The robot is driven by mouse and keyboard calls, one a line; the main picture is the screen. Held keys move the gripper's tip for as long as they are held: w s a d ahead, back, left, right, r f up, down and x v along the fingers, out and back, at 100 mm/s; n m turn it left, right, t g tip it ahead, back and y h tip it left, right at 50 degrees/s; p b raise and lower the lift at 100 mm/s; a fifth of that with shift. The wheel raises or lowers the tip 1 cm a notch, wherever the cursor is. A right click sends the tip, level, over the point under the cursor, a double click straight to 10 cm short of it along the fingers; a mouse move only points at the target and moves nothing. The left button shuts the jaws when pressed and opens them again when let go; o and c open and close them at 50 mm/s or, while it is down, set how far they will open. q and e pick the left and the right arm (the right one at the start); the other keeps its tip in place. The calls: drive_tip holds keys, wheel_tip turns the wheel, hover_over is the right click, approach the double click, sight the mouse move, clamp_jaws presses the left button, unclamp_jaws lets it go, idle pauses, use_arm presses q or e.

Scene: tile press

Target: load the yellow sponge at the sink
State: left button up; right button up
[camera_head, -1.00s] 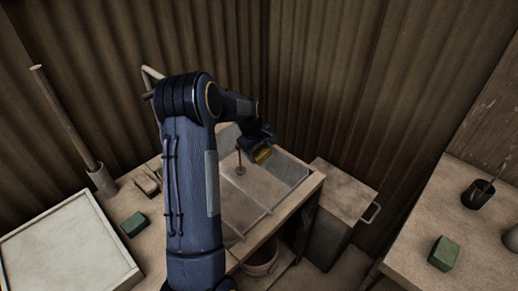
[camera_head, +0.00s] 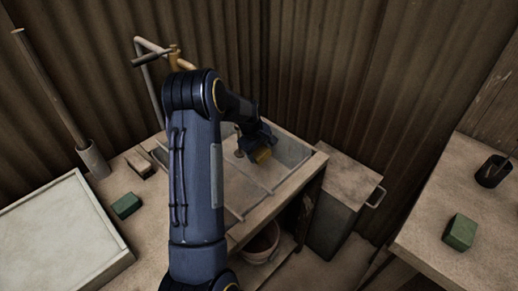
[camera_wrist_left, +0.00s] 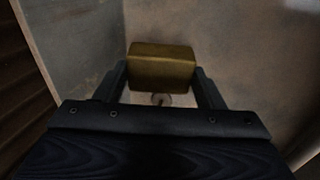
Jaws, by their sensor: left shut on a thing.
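The yellow sponge (camera_head: 262,155) is between the fingers of my left gripper (camera_head: 258,150), over the sink basin. In the left wrist view the sponge (camera_wrist_left: 162,66) is a dull yellow block clamped between the two dark fingertips (camera_wrist_left: 165,78). The sink (camera_head: 292,152) is a grey basin sunk into the counter at the back, partly hidden by my left arm. A round drain fitting (camera_wrist_left: 158,99) shows below the sponge in the left wrist view. My right gripper is not in view.
A tap (camera_head: 181,62) stands behind my arm. A green block (camera_head: 126,205) and a pale tray (camera_head: 60,240) lie left on the counter. A bucket (camera_head: 262,243) sits below. A bin (camera_head: 343,190) stands right. Another table holds a green block (camera_head: 460,232) and a dark cup (camera_head: 492,172).

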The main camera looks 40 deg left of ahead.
sight(259, 159)
use_arm(q)
drive_tip(key=shift+f+b, duration=1.35)
drive_tip(key=shift+f, duration=0.9)
drive_tip(key=shift+o, duration=0.2)
drive_tip(key=shift+r+p, duration=6)
drive_tip(key=shift+r, duration=2.45)
drive_tip(key=shift+c, duration=0.2)
wheel_tip(259, 159, up, 4)
drive_tip(key=p, duration=0.3)
